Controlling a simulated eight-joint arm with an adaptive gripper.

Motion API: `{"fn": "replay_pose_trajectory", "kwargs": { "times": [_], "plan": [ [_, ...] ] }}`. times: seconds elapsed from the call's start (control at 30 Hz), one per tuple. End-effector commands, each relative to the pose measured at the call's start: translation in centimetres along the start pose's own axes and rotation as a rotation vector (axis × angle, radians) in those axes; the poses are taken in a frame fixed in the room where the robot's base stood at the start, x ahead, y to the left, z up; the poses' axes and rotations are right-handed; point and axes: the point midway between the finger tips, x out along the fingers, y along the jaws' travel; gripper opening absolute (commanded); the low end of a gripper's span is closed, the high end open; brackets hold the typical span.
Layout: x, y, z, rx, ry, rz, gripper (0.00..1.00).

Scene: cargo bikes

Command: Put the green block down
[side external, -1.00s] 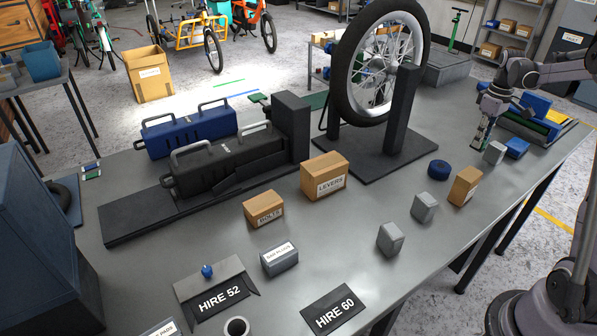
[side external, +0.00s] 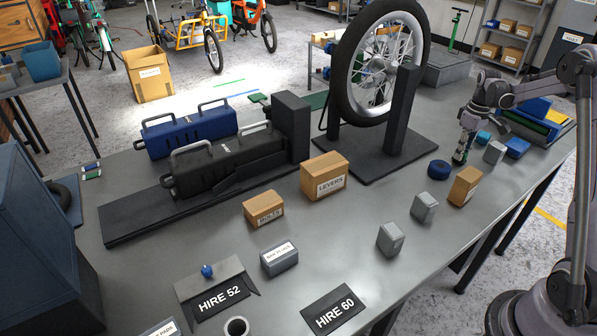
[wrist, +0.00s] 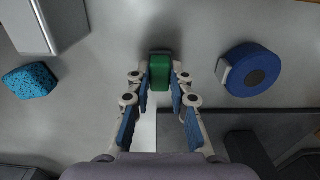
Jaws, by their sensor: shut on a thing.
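The green block (wrist: 160,72) is between the fingertips of my gripper (wrist: 160,84) in the wrist view, with a blue-padded finger on either side. In the side view my gripper (side external: 462,154) points down low over the right part of the grey bench, and the block is mostly hidden by the fingers. I cannot tell whether the block touches the bench top. Bare bench surrounds it in the wrist view.
A blue roll (side external: 438,168) lies close by, right of the block in the wrist view (wrist: 252,70). The wheel stand's dark base (side external: 385,150) and a tan box (side external: 465,187) are near.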

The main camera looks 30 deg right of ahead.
Motion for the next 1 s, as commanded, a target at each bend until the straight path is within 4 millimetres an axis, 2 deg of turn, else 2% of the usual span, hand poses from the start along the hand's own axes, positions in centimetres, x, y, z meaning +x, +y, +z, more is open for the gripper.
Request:
{"fn": "replay_pose_trajectory", "kwargs": {
  "times": [0.07,0.1,0.17,0.57,0.77,1.0],
  "plan": [
    [0.2,0.0,0.0,0.000,0.000,0.000,0.00],
    [0.2,0.0,0.0,0.000,0.000,0.000,0.25],
    [0.2,0.0,0.0,0.000,0.000,0.000,0.42],
    [-0.3,0.0,0.0,0.000,0.000,0.000,0.42],
    [-3.1,0.0,0.0,0.000,0.000,0.000,0.42],
    [-8.0,0.0,0.0,0.000,0.000,0.000,0.42]
  ]
}}
